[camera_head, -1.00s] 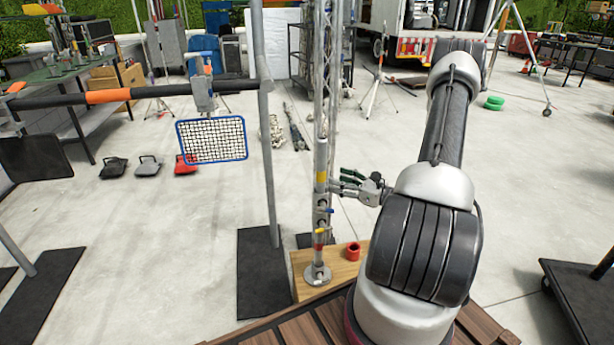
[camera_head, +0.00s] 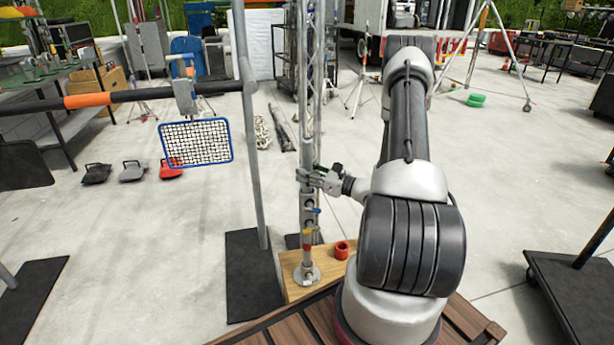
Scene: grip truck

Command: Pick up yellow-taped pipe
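An upright grey metal pipe (camera_head: 305,125) stands in line above a valve post (camera_head: 307,250) on a wooden board. My gripper (camera_head: 306,177) reaches in from the right, and its fingers are at the pipe, with one finger end showing past its left side. The gripper covers part of the pipe, and no yellow tape is clear there. I cannot tell whether the fingers are open around the pipe or closed on it.
The post has small blue, yellow and red handles below my gripper. A red ring (camera_head: 342,250) lies on the wooden board (camera_head: 292,268). A grey pole (camera_head: 250,150) stands just left. A blue-framed mesh panel (camera_head: 196,142) hangs farther left. Open floor lies to the right.

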